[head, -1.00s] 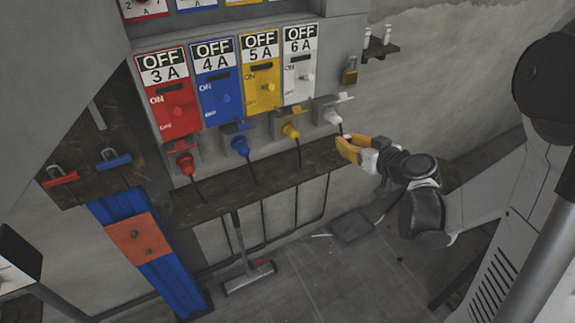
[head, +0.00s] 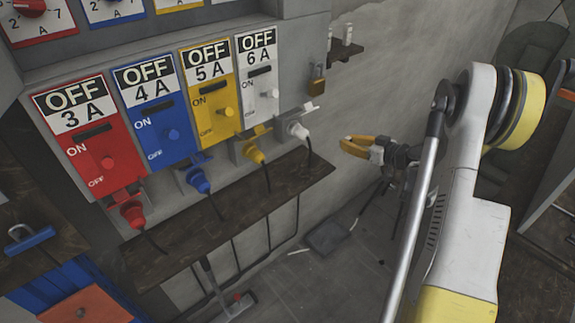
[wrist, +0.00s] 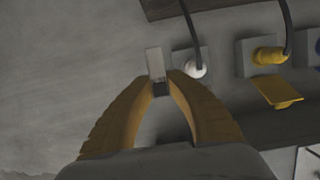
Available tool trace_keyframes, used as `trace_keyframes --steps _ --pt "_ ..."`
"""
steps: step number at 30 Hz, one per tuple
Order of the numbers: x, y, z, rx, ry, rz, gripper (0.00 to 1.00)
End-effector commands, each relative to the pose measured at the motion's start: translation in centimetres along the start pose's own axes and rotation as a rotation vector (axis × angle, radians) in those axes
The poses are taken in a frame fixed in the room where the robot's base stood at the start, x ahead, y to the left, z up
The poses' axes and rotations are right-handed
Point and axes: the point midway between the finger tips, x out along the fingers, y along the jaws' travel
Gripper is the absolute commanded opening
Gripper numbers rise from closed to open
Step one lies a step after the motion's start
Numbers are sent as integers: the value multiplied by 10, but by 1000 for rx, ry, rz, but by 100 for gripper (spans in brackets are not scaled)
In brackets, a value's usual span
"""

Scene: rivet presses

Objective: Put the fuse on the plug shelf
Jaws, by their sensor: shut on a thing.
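My gripper (head: 350,147) is in the head view, right of the white plug and just off the right end of the brown shelf. In the wrist view my gripper (wrist: 167,84) is shut on a small pale block with a dark end, seemingly the fuse (wrist: 155,62). I cannot make the fuse out in the head view. The brown shelf (head: 235,215) under the plugs looks like the plug shelf; its edge shows in the wrist view (wrist: 205,5). The white plug (head: 299,131) sits in the 6 A socket and shows in the wrist view (wrist: 195,66), right of the fuse.
Red (head: 131,212), blue (head: 198,180) and yellow (head: 254,152) plugs sit in their sockets, their cables hanging over the shelf. A small wall shelf (head: 345,50) with white pieces and a padlock (head: 316,79) are above my gripper.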

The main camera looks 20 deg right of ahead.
Motion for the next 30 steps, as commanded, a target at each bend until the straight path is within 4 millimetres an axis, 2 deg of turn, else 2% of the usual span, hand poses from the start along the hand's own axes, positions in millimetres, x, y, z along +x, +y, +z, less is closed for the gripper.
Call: trace_keyframes --steps 9,13,16,20,27,30 --pt "84 -16 26 -2 0 -5 0" --pt "110 -20 31 -1 0 -3 0" --pt "121 -21 33 -1 -1 -1 0" --pt "126 -22 37 0 -1 0 0" --pt "136 -22 71 -1 0 0 0" --pt "136 -22 71 -1 0 0 0"
